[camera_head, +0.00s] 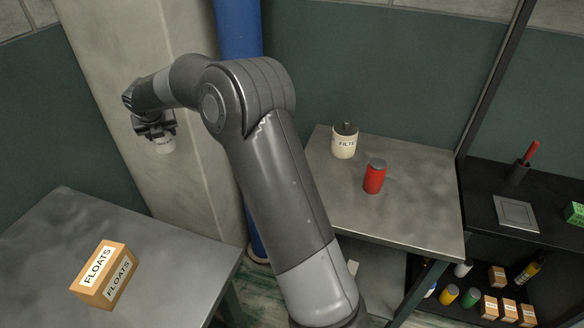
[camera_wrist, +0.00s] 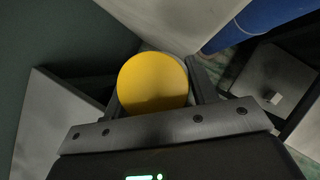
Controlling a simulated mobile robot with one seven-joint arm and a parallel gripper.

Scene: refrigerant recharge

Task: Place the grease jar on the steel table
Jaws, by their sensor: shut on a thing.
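My gripper (camera_head: 156,130) is at the upper left in the head view, in front of the pale pillar. It is shut on a jar, which I take to be the grease jar (camera_head: 164,146); its white lower body shows below the fingers. In the wrist view its round yellow lid (camera_wrist: 153,82) sits between the two fingers. The jar is in the air, above and behind the left grey metal table (camera_head: 160,255). A second grey metal table (camera_head: 420,215) stands right of centre. I cannot tell for certain which is the steel table.
A FLOATS box (camera_head: 104,274) is on the left table; much of that top is bare. The right table holds a FILTER-like labelled jar (camera_head: 344,144) and a red can (camera_head: 374,177). A blue pipe (camera_head: 237,30) rises between the tables. A black shelf (camera_head: 480,200) is at right.

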